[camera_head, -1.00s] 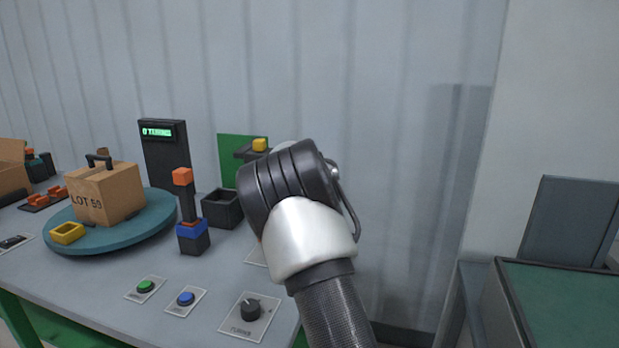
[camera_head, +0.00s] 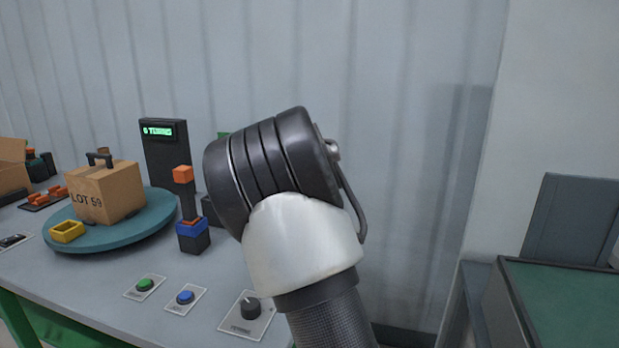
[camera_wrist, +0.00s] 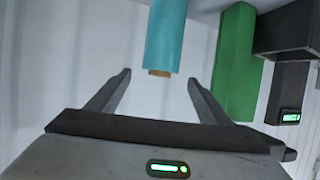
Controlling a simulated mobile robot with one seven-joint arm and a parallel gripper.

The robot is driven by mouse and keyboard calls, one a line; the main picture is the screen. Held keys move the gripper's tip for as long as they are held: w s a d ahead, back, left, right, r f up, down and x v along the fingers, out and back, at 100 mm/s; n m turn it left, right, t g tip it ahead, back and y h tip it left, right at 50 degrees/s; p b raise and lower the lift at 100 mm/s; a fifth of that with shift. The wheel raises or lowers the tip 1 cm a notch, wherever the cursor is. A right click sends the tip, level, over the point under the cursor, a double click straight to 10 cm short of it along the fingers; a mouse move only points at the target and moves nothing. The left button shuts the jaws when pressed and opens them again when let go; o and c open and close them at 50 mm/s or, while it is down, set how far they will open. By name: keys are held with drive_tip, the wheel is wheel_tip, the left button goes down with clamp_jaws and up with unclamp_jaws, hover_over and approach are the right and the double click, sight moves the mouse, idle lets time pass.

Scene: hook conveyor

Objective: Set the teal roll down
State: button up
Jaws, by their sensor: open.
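The teal roll (camera_wrist: 164,35) shows at the top centre of the camera_wrist view, with its brown core end (camera_wrist: 160,72) towards my gripper. Its far end is cut off by the frame edge, so I cannot tell what it rests on. My gripper (camera_wrist: 157,80) is open. Its two fingertips are spread to either side of the roll's near end, and I see no contact. In the camera_head view my arm hides the gripper and the roll.
A green panel (camera_wrist: 238,65) and a dark bin (camera_wrist: 288,28) are right of the roll. The bench holds a teal turntable (camera_head: 120,236) with a carton (camera_head: 105,191), an orange-topped post (camera_head: 186,205), buttons and a dark knob (camera_head: 250,308). A green-topped surface (camera_head: 570,300) is far right.

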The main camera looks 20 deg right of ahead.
drive_tip(key=s+m+g+y, duration=0.1)
drive_tip(key=s+g+y, duration=0.15)
drive_tip(key=s, duration=1.65)
drive_tip(key=s+a+f+n+g, duration=0.1)
drive_tip(key=s+a, duration=0.3)
drive_tip(key=s, duration=0.6)
drive_tip(key=s+a+f+n+g+y, duration=0.1)
drive_tip(key=s+a, duration=0.4)
drive_tip(key=s, duration=0.5)
drive_tip(key=s+a+f+n+g+y, duration=0.1)
drive_tip(key=s+a, duration=0.4)
drive_tip(key=s, duration=0.5)
drive_tip(key=shift+f+n+g, duration=0.3)
drive_tip(key=shift+n+g, duration=0.55)
drive_tip(key=shift+n, duration=0.15)
drive_tip(key=shift+r, duration=0.1)
wheel_tip(320, 180, up, 23)
drive_tip(key=p, duration=2.2)
drive_tip(key=shift+p, duration=0.3)
